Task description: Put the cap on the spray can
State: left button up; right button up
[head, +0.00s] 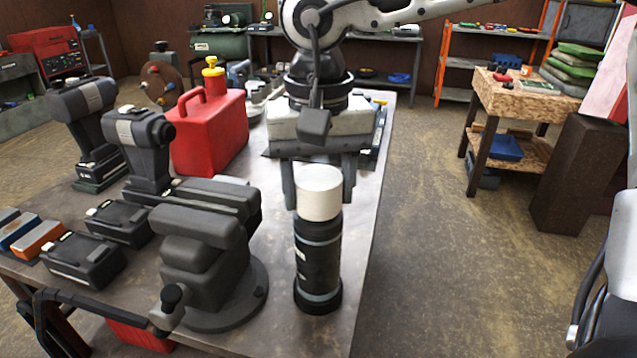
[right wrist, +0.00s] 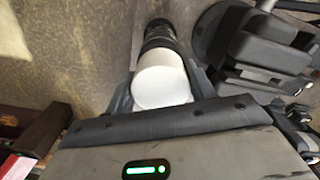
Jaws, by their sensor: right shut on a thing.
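The black spray can (head: 318,262) stands upright on the workbench near its right edge. The white cap (head: 319,195) is at the top of the can, in line with it; I cannot tell whether it is fully seated. My right gripper (head: 319,192) is shut on the cap, with one finger on each side of it. In the right wrist view the cap (right wrist: 160,84) shows between the fingers, with the dark can (right wrist: 158,36) beyond it. My left gripper is not in view.
A dark vise (head: 205,265) stands on the workbench (head: 275,335) close left of the can. Two drills (head: 140,135), battery packs (head: 82,262) and a red fuel can (head: 210,130) lie farther left. Open floor (head: 430,250) is to the right.

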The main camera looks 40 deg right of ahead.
aim_at(318, 177)
jog(key=shift+f+b, duration=0.55)
jog(key=shift+f, duration=0.1)
jog(key=o, duration=0.7)
jog(key=shift+r, duration=0.1)
jog(key=shift+r+p, duration=2.05)
jog(key=shift+r, duration=3.45)
